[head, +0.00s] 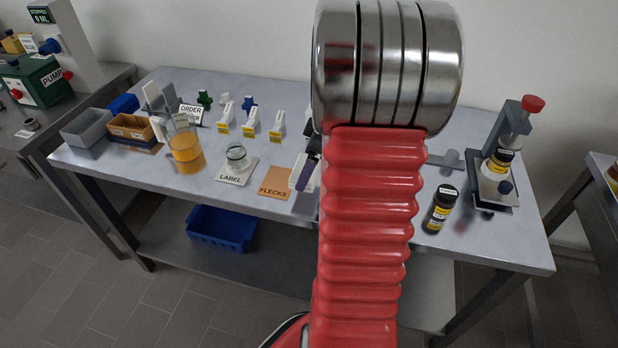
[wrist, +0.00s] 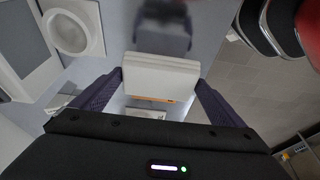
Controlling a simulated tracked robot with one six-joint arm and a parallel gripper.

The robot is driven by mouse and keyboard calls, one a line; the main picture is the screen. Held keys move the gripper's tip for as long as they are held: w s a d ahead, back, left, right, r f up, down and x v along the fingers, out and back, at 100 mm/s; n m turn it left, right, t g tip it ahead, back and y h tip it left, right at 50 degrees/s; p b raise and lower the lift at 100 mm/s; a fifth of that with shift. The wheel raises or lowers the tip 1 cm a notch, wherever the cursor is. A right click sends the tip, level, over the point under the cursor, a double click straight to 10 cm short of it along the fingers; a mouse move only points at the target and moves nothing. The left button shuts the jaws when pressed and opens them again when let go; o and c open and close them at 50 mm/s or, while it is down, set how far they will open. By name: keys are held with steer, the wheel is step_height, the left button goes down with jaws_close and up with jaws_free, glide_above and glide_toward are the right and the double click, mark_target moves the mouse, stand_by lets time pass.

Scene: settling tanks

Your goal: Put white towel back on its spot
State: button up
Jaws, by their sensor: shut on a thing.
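In the wrist view my gripper (wrist: 155,90) is shut on the white towel (wrist: 160,72), a pale folded block with layered edges, held between two dark purple fingers. In the head view my red arm hides most of the gripper. Only a dark finger (head: 307,172) and a bit of white beside it show left of the arm, close to the orange FLECKS card (head: 273,187). I cannot tell whether the towel touches the table. The towel's spot cannot be made out.
The grey table (head: 225,178) holds a LABEL card (head: 234,176) with a glass dish, an amber beaker (head: 185,150), several yellow-and-white items (head: 250,124), a black jar (head: 440,208) and a red-topped stand (head: 505,135). A blue crate (head: 222,230) sits on the lower shelf.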

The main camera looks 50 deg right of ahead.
steer(key=shift+f, duration=0.5)
steer(key=shift+f, duration=1.9)
steer(key=shift+f, duration=0.1)
steer(key=o, duration=0.9)
steer(key=shift+r, duration=0.2)
steer(key=v, duration=1.2)
